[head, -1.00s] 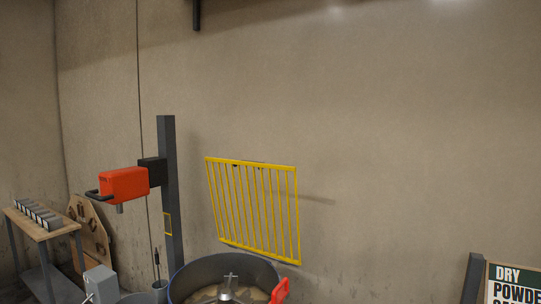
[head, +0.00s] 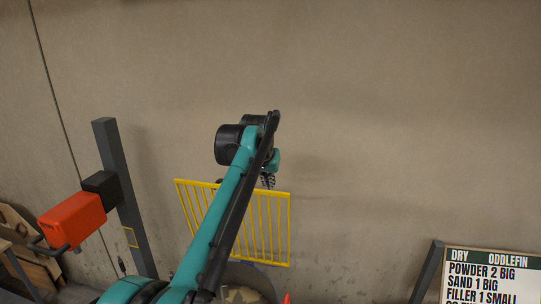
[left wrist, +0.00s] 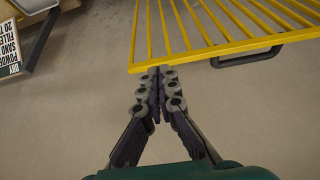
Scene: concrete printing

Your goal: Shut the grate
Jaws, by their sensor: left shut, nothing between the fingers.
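The yellow barred grate (head: 289,228) stands raised, nearly upright, above the round grey tub (head: 262,270). My left arm crosses in front of both and hides part of them. My left gripper (head: 268,182) is at the grate's upper edge. In the left wrist view its fingertips (left wrist: 160,71) are shut and empty, at a corner of the grate's yellow frame (left wrist: 215,50); I cannot tell whether they touch it. A dark handle (left wrist: 248,60) shows beside that frame edge. My right gripper is not in view.
A red motor head (head: 72,220) is mounted on a grey post (head: 122,190) to the left. A recipe board (head: 490,277) stands at the lower right. A bare concrete wall is behind, with open room right of the grate.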

